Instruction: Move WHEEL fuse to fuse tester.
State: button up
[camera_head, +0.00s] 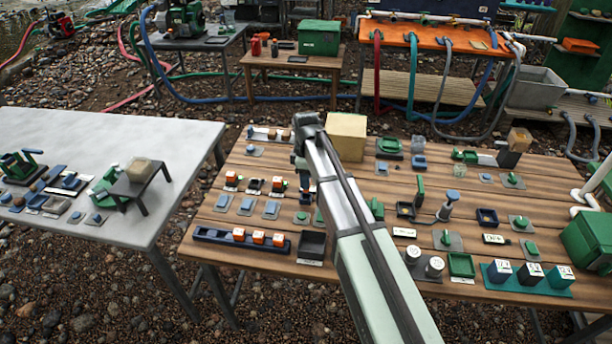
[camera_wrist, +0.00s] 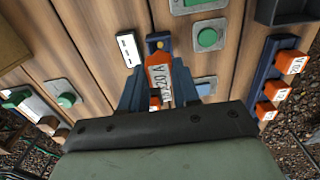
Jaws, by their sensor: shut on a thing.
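My gripper (camera_wrist: 158,92) is shut on an orange fuse (camera_wrist: 154,72) with a white label that seems to read 20 A; the word WHEEL is not readable on it. A dark blue holder with a round yellow mark (camera_wrist: 159,45) is just beyond the fuse, and whether they touch is unclear. In the head view my gripper (camera_head: 303,182) is low over the wooden table, largely hidden by my arm. Orange fuses (camera_head: 231,178) stand in a row to its left. I cannot tell which device is the fuse tester.
A blue rail (camera_head: 212,234) with several orange fuses lies at the table's front left; it also shows in the wrist view (camera_wrist: 262,72). A dark tray (camera_head: 312,245) is beside it. A tan box (camera_head: 346,136) stands behind my arm. Green buttons and switches crowd the wooden table (camera_head: 350,185).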

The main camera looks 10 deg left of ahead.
jog(key=shift+f, duration=0.3)
dwell(0.4)
jog(key=shift+f, duration=0.35)
jog(key=shift+f, duration=0.35)
dwell(0.5)
jog(key=shift+f, duration=0.3)
jog(key=shift+f, duration=0.75)
dwell(0.9)
jog(key=o, duration=1.1)
jog(key=shift+r, duration=0.1)
